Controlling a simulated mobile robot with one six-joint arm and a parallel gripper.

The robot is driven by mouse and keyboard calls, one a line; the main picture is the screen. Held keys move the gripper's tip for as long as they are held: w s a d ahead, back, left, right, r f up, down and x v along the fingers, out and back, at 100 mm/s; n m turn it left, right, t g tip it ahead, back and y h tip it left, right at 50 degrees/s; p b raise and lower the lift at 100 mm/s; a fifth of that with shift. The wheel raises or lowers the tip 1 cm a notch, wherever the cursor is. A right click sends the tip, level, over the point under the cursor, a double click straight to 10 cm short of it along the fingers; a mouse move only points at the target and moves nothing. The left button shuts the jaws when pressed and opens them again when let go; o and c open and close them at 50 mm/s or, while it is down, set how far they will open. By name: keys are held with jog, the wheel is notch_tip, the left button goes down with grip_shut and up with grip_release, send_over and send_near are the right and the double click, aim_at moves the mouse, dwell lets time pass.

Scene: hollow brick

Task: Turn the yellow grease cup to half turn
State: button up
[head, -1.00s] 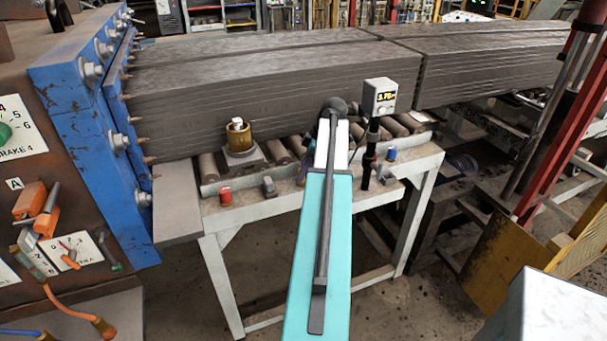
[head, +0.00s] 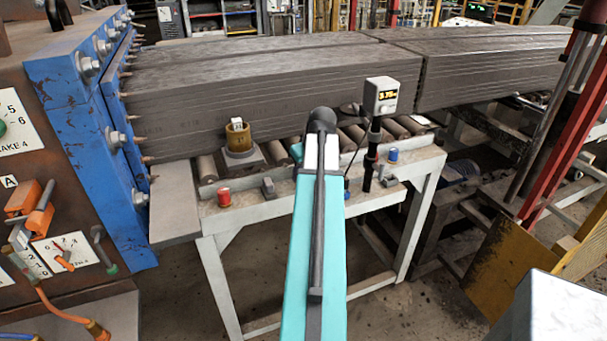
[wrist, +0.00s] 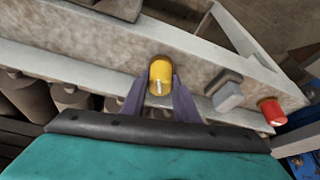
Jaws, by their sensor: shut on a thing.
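The yellow grease cup (wrist: 160,70) stands out from the pale metal rail of the table in the wrist view. A short white line on its end runs about up and down in that picture. My gripper (wrist: 161,92) has its two purple fingers on either side of the cup and is shut on it. In the head view my own arm hides the yellow cup and the fingers.
A grey block (wrist: 226,92) and a red cup (wrist: 270,110) sit beside the yellow cup on the same rail (head: 245,206). A blue cup (head: 392,155), a post-mounted display (head: 381,96) and a brass cylinder (head: 238,138) stand nearby. Grey slabs (head: 260,95) lie behind.

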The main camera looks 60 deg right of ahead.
jog(key=m+g+h, duration=0.1)
jog(key=m, duration=0.5)
jog(key=shift+g+h, duration=0.4)
jog(key=m+g, duration=0.1)
jog(key=m, duration=0.1)
jog(key=m+h, duration=0.1)
jog(key=m, duration=0.2)
jog(key=shift+m+g, duration=0.3)
jog(key=shift+g, duration=0.1)
jog(key=m+g+b, duration=0.1)
jog(key=m+g, duration=0.1)
jog(key=m, duration=0.3)
jog(key=shift+w+m, duration=0.15)
jog(key=shift+m, duration=0.15)
jog(key=m+g+y+b, duration=0.1)
jog(key=m, duration=0.2)
jog(key=shift+d+m+g, duration=0.1)
jog(key=shift+m+g, duration=0.2)
jog(key=shift+m, duration=0.1)
jog(key=shift+m+y, duration=0.3)
jog(key=shift+m, duration=0.5)
jog(key=o, duration=0.8)
